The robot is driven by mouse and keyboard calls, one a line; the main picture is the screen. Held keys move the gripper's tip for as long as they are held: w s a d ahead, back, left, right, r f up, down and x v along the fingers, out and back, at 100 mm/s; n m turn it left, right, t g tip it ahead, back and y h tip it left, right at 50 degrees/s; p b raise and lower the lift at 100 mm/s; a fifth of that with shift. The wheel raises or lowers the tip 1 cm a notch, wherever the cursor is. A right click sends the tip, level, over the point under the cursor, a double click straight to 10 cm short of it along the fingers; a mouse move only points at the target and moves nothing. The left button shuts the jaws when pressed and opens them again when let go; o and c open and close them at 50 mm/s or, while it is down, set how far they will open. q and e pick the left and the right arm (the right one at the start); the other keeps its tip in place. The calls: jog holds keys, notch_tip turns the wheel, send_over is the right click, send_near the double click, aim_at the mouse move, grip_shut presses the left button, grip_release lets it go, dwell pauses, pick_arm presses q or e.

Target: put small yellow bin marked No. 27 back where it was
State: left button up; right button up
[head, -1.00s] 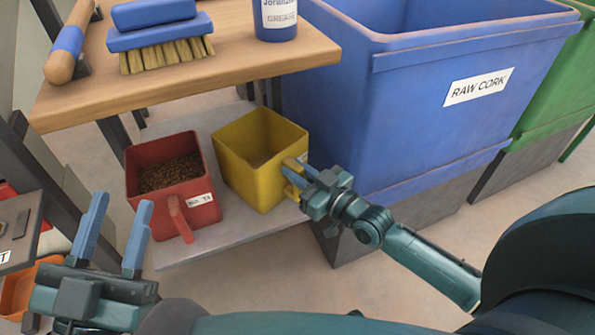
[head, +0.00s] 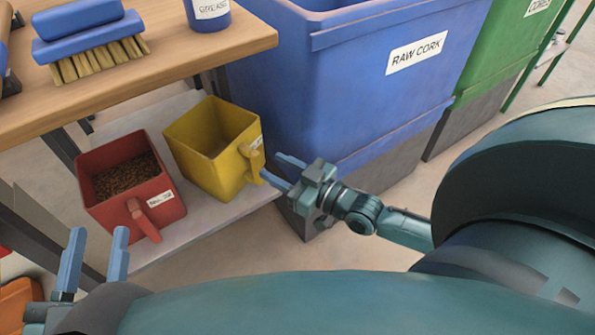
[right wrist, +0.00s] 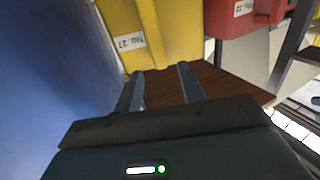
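The small yellow bin (head: 212,150) sits upright on the low shelf under the workbench, beside a red bin, with its handle toward my right gripper. In the right wrist view the yellow bin (right wrist: 168,30) shows its label, No. 27. My right gripper (head: 277,171) is open and empty, just to the right of the yellow bin's handle and apart from it. In the right wrist view its two fingers (right wrist: 161,88) are spread with nothing between them. My left gripper (head: 95,255) is open and empty at the lower left, in front of the shelf.
The red bin (head: 128,178) holds brown granules; the low shelf (head: 205,219) has a bare front strip. A big blue RAW CORK bin (head: 360,90) stands close right of the shelf. A brush (head: 85,35) and a bottle (head: 207,12) are on the workbench (head: 170,65) above.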

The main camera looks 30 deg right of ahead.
jog(key=shift+p+v, duration=0.55)
jog(key=shift+v, duration=2.1)
